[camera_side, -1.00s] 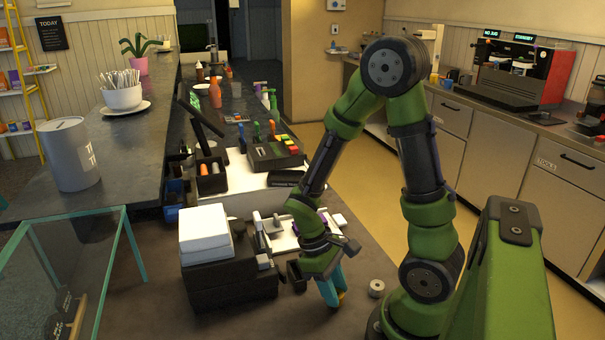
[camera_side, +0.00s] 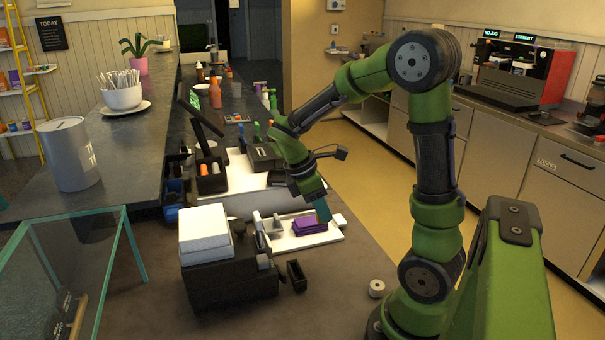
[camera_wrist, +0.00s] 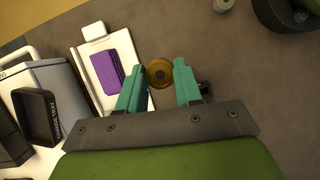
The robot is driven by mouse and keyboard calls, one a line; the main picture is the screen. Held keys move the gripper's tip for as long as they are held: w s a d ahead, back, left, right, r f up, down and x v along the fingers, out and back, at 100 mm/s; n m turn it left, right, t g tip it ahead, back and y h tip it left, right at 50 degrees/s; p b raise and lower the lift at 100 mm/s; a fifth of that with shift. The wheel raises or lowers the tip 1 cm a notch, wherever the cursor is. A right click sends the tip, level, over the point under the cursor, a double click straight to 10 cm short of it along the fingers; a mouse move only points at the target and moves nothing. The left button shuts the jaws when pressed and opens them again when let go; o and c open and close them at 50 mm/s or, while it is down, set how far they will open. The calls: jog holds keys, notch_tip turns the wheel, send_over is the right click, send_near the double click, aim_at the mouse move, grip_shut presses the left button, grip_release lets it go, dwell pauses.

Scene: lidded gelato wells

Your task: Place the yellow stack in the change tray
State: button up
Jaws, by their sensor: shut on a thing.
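My gripper (camera_side: 322,210) has teal fingers and is raised beside the white board in the side view. In the wrist view, my gripper (camera_wrist: 160,82) is shut on the yellow stack (camera_wrist: 160,73), a round golden piece seen from its end between the fingertips. The yellow stack cannot be made out in the side view.
A purple stack (camera_side: 309,225) lies on the white board (camera_side: 327,236) close to the gripper.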

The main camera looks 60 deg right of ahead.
jog(key=w+d+n+t, duration=0.1)
jog(key=w+d+n, duration=0.2)
jog(key=w+d, duration=0.2)
jog(key=w+d+r+n+t+h, duration=0.1)
jog(key=w+d+n, duration=0.3)
jog(key=w+d, duration=0.1)
jog(key=w+d+r+n+t, duration=0.1)
jog(key=w+d+n, duration=0.2)
jog(key=w+d, duration=0.2)
jog(key=shift+w+t+h, duration=0.3)
jog(key=shift+w+h, duration=0.1)
jog(key=shift+w, duration=0.85)
jog(key=shift+w+d+f, duration=0.15)
jog(key=shift+w+f, duration=0.05)
jog(key=shift+f, duration=1.55)
jog(key=shift+f, duration=0.15)
jog(key=o, duration=0.8)
